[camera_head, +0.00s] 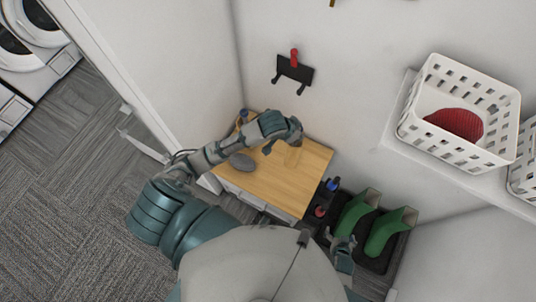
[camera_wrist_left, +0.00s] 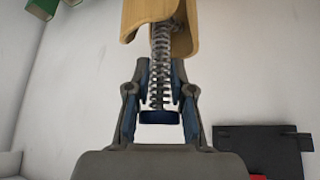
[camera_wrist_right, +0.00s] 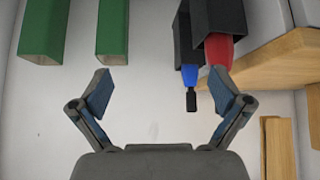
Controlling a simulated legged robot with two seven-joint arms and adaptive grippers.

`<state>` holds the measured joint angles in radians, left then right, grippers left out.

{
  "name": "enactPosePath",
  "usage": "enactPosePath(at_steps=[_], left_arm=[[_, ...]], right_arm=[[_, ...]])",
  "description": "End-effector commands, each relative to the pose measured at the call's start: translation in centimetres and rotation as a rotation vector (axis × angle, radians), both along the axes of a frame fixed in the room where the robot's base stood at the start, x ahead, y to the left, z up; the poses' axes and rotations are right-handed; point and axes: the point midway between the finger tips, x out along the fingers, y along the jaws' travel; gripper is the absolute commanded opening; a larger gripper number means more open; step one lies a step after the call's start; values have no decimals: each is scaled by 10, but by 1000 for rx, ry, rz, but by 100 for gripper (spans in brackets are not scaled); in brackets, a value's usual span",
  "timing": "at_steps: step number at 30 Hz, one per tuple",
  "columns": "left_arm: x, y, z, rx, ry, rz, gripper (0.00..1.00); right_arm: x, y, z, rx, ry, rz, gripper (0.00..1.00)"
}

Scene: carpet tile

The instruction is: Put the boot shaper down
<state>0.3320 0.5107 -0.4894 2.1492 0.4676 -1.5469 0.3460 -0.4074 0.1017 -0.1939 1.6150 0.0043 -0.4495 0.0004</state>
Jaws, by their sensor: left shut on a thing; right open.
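The boot shaper has a wooden end (camera_wrist_left: 185,28), a metal spring and a dark blue knob. My left gripper (camera_wrist_left: 160,112) is shut on the spring and knob end. In the head view my left gripper (camera_head: 270,146) is over the wooden table; the shaper's pale wood (camera_head: 293,157) is hard to tell from the tabletop, and I cannot tell whether it touches. My right gripper (camera_head: 343,246) is open and empty beside the green boots; its spread fingers also show in the right wrist view (camera_wrist_right: 158,92).
The small wooden table (camera_head: 300,190) holds a grey oval object (camera_head: 242,161). A black wall rack (camera_head: 294,74) and a shelf with a white basket (camera_head: 425,138) are above.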

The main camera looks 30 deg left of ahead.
Motion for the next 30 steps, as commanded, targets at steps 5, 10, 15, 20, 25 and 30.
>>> enactPosePath(at_steps=[5,10,15,20,25,30], left_arm=[[-13,-9,-1,-4,-1,-101,0],[-31,-14,-13,-6,-4,-193,0],[-53,-18,-26,-4,-10,-272,0],[-69,-21,-35,-3,-17,-320,0],[-77,-22,-42,0,-20,-345,0],[-69,-14,-46,2,-22,-350,0]], right_arm=[[-53,-16,-39,-39,152,-1,100],[-120,-32,-71,-77,301,-4,100],[-193,-50,-87,-111,444,-6,100],[-243,-62,-91,-132,536,-7,100],[-270,-69,-92,-143,585,-8,100],[-275,-70,-93,-145,593,-8,100]])
